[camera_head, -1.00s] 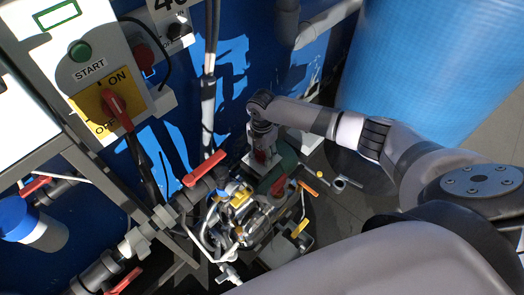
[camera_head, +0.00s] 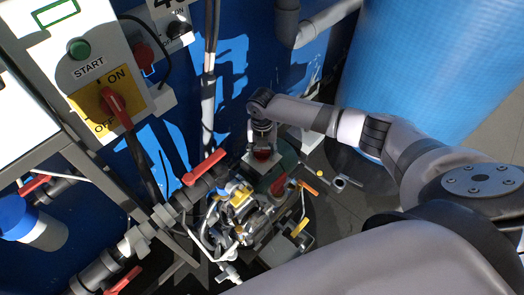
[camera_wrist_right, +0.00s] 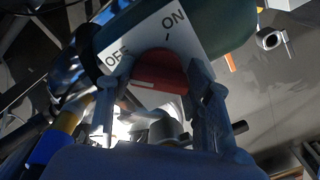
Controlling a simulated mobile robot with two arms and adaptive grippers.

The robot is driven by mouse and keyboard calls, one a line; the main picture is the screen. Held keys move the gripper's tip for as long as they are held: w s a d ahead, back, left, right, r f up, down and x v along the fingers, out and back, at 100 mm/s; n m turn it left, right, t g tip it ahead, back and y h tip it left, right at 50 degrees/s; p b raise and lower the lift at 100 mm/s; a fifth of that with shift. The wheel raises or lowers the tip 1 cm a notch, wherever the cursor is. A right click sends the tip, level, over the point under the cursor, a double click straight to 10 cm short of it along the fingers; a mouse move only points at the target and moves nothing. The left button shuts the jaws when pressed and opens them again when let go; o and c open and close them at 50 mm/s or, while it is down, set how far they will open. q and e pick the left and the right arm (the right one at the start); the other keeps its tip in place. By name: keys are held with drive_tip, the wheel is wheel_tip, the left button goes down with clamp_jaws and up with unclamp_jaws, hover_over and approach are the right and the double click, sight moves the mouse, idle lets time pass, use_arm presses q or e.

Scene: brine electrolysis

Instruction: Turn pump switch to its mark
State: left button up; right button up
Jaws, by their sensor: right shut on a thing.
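The pump switch is a red knob (camera_head: 263,155) on a white plate (camera_head: 250,161) at the green pump in the middle of the head view. In the right wrist view the red knob (camera_wrist_right: 160,70) sits in front of the plate (camera_wrist_right: 190,42), which is lettered OFF at left and ON at upper right, with a short black mark by ON. My right gripper (camera_head: 262,146) is over the knob; in its wrist view the two fingers (camera_wrist_right: 158,92) stand on either side of it, shut on it. The knob's exact pointing direction is hard to tell. My left gripper is out of view.
The green pump body (camera_head: 284,165) and crowded pipework lie around the switch. A red-handled valve (camera_head: 205,167) is to its left. A panel with a green START button (camera_head: 80,50) and a red ON/OFF switch (camera_head: 114,103) stands further left. A blue tank (camera_head: 430,70) is at right.

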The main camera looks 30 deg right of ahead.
sight(262, 151)
idle(0.6)
drive_tip(key=o, duration=1.1)
drive_tip(key=shift+o, duration=0.2)
wheel_tip(262, 151, up, 12)
